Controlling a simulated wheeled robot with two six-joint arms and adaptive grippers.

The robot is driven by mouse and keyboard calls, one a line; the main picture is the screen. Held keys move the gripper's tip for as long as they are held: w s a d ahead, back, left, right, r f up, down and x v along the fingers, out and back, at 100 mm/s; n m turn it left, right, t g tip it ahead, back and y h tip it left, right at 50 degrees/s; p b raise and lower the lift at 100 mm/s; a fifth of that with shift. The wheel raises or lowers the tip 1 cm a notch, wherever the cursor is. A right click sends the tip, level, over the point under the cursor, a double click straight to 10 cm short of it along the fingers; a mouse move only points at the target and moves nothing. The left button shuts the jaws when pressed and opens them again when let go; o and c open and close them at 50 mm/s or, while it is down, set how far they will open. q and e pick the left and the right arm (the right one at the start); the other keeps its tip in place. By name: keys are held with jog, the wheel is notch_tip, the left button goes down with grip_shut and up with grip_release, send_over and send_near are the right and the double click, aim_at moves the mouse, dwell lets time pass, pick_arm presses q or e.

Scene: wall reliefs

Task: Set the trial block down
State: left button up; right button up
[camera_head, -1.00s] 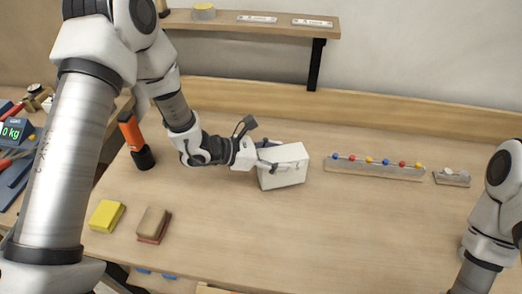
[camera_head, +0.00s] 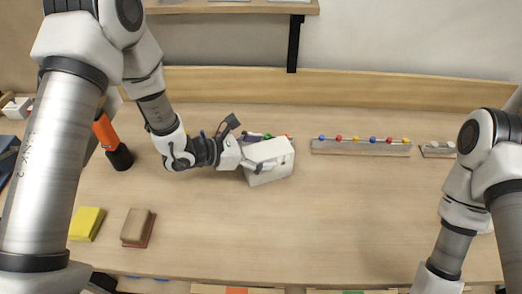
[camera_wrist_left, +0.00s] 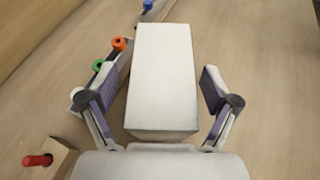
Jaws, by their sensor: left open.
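The white trial block (camera_head: 268,160) is at the middle of the bench, and it appears to stand on the wood. In the left wrist view the block (camera_wrist_left: 165,75) lies between the fingers of my left gripper (camera_wrist_left: 163,98). The fingers are open, with a gap on each side of the block. In the head view my left gripper (camera_head: 250,158) reaches the block from the left. The block's underside is hidden. My right arm shows at the right, but its gripper is out of view.
A holder with coloured pieces (camera_wrist_left: 121,45) is close beside the block. A rail of coloured beads (camera_head: 362,147) is to the right. A yellow block (camera_head: 86,223), a brown block (camera_head: 138,226) and an orange-black tool (camera_head: 112,142) are at left. The front middle is clear.

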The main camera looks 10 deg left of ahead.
pick_arm(q)
jog(key=shift+r, duration=0.25)
jog(key=v, duration=1.2)
jog(key=shift+f, duration=0.2)
